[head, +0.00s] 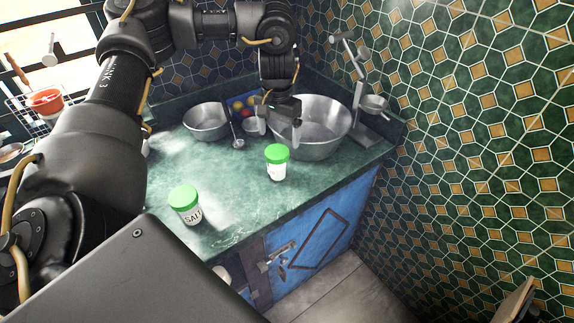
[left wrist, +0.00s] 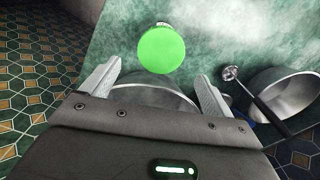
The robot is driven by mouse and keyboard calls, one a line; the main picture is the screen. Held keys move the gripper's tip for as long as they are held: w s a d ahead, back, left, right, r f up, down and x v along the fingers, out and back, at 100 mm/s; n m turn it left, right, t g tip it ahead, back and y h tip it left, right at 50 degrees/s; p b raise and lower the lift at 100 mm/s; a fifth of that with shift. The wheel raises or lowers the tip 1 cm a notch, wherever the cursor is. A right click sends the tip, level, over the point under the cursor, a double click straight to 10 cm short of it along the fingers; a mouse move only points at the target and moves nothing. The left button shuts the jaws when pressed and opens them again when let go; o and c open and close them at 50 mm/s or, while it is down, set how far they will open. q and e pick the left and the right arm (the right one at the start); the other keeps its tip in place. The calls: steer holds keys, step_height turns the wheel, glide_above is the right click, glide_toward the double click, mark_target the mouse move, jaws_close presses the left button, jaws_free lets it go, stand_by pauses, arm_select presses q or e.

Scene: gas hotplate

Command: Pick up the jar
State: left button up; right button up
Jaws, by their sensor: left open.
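Two white jars with green lids stand upright on the green counter in the head view. One jar (head: 277,168) is near the front edge, in front of the large steel bowl. The other jar, labelled SALT (head: 191,212), is further left and nearer to me. My left gripper (head: 281,112) is open, pointing down over the large bowl, behind the first jar and apart from it. In the left wrist view a green jar lid (left wrist: 161,50) shows just beyond the open, empty fingers of the left gripper (left wrist: 158,70). My right gripper is not in view.
The large steel bowl (head: 322,143) stands under and beside my left gripper. A smaller bowl (head: 205,122), a ladle (head: 238,142) and a scale-like metal stand (head: 362,125) are near the walls. The counter (head: 235,180) is clear between the jars. A tiled wall (head: 470,150) bounds the right.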

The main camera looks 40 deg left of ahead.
mark_target(277, 151)
arm_select(q)
steer(key=shift+s+a+r, duration=0.1)
steer(key=shift+s+r, duration=0.05)
steer(key=shift+s, duration=0.35)
step_height(277, 151, down, 3)
steer(key=shift+s+r, duration=0.1)
steer(key=shift+s, duration=0.05)
steer(key=shift+w+f+b, duration=0.15)
steer(key=shift+f+b, duration=0.05)
steer(key=shift+f, duration=0.4)
steer(key=shift+w+f+b, duration=0.15)
steer(key=shift+f, duration=0.55)
steer(key=shift+s+f, duration=0.1)
steer(key=shift+s, duration=0.05)
step_height(277, 151, down, 5)
steer(key=shift+r+b, duration=0.1)
steer(key=shift+b, duration=0.25)
steer(key=shift+d, duration=0.2)
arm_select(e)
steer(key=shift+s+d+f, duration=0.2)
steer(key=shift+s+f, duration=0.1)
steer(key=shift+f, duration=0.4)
